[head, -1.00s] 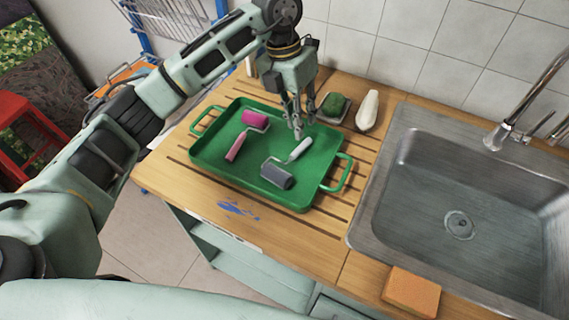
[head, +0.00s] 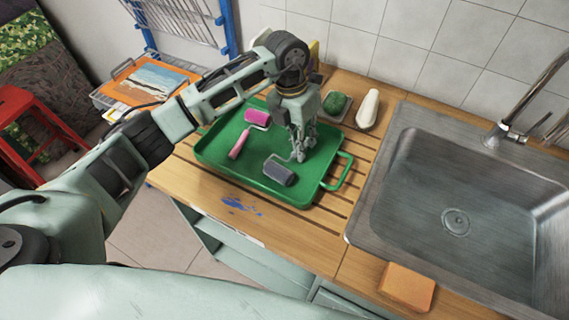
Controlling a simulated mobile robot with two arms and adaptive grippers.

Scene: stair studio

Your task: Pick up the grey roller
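The grey roller (head: 279,171) lies in the green tray (head: 222,166), its dark grey head toward the tray's near right side. Its pale handle is mostly hidden behind my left gripper (head: 304,150). The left gripper points down into the tray with its fingers apart, one on either side of where the handle lies. Contact with the handle cannot be made out. A pink roller (head: 257,118) with a pink handle lies in the same tray, to the left of the grey one. My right gripper is not in view.
The tray rests on a grooved wooden counter (head: 330,222). A metal sink (head: 398,205) is to the right. A green scrubber (head: 335,103) on a small dish and a white bottle-like object (head: 368,108) stand behind the tray. An orange sponge (head: 407,287) lies in front.

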